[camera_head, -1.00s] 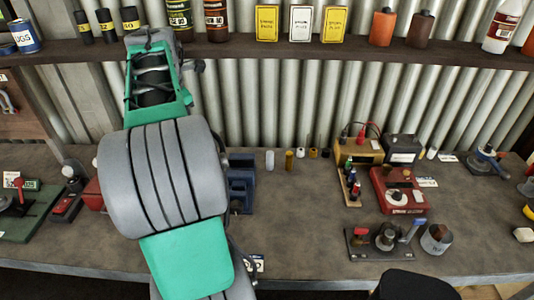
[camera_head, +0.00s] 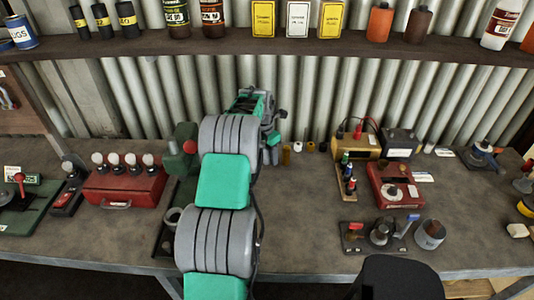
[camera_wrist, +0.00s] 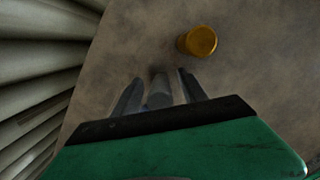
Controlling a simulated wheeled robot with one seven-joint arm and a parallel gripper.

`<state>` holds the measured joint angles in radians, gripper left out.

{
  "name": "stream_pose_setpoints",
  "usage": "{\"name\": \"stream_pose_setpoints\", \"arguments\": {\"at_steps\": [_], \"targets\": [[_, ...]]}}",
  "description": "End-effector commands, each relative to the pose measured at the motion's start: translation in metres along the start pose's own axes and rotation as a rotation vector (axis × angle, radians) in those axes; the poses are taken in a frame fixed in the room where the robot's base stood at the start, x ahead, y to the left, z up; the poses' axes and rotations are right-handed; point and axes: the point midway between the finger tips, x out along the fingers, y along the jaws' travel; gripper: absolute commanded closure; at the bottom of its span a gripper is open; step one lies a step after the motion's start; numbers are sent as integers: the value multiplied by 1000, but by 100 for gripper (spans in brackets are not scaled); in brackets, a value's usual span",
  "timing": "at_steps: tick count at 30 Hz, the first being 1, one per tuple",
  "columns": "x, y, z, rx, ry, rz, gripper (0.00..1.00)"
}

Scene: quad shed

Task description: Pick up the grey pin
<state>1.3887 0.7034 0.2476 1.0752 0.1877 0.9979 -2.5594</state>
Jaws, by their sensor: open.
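The grey pin (camera_wrist: 160,92) stands between the two fingers of my gripper (camera_wrist: 160,90) in the wrist view. The fingers are open, one on each side of it, and I cannot tell whether either touches it. A brass-yellow pin (camera_wrist: 198,41) stands just beyond the fingertips, to the right. In the head view the brass pin (camera_head: 286,154) is beside my gripper at the back of the bench, and my arm hides the grey pin.
More small pins (camera_head: 310,147) stand right of the brass one. A red box with bulbs (camera_head: 122,187) is left of my arm. A tan box (camera_head: 355,145) and a red device (camera_head: 397,187) are to the right.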

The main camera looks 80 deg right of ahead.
Motion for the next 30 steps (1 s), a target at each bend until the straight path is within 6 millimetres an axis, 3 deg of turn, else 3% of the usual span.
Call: {"name": "stream_pose_setpoints", "arguments": {"at_steps": [5, 23, 30], "targets": [[0, 0, 0, 0, -1, 1, 50], [0, 0, 0, 1, -1, 1, 99], [0, 0, 0, 1, -1, 1, 100]]}}
